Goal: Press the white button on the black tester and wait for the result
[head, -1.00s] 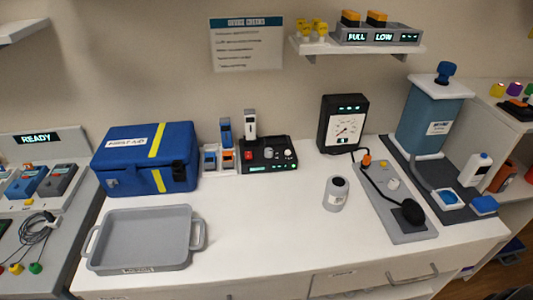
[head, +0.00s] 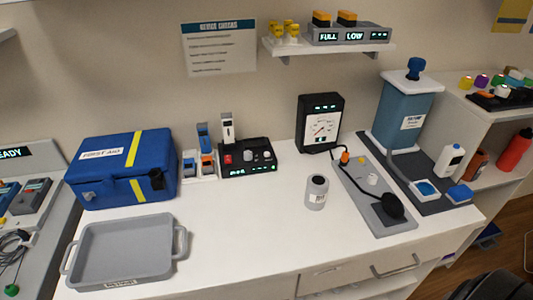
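A low black tester box (head: 247,171) stands against the wall near the middle of the white counter. It has a red switch, a grey knob, small green lights and a small lit readout too small to read. A small pale spot (head: 267,155) on its right top may be the white button; I cannot tell for sure. A white and dark handheld device (head: 227,129) stands upright at the tester's back left. Neither of my grippers is in view.
A blue first aid case (head: 121,168) and a grey tray (head: 122,252) are on the left. A grey jar (head: 316,192), a grey plate (head: 376,195) with a black pad, and a blue tank (head: 402,113) are on the right. The counter's front middle is clear.

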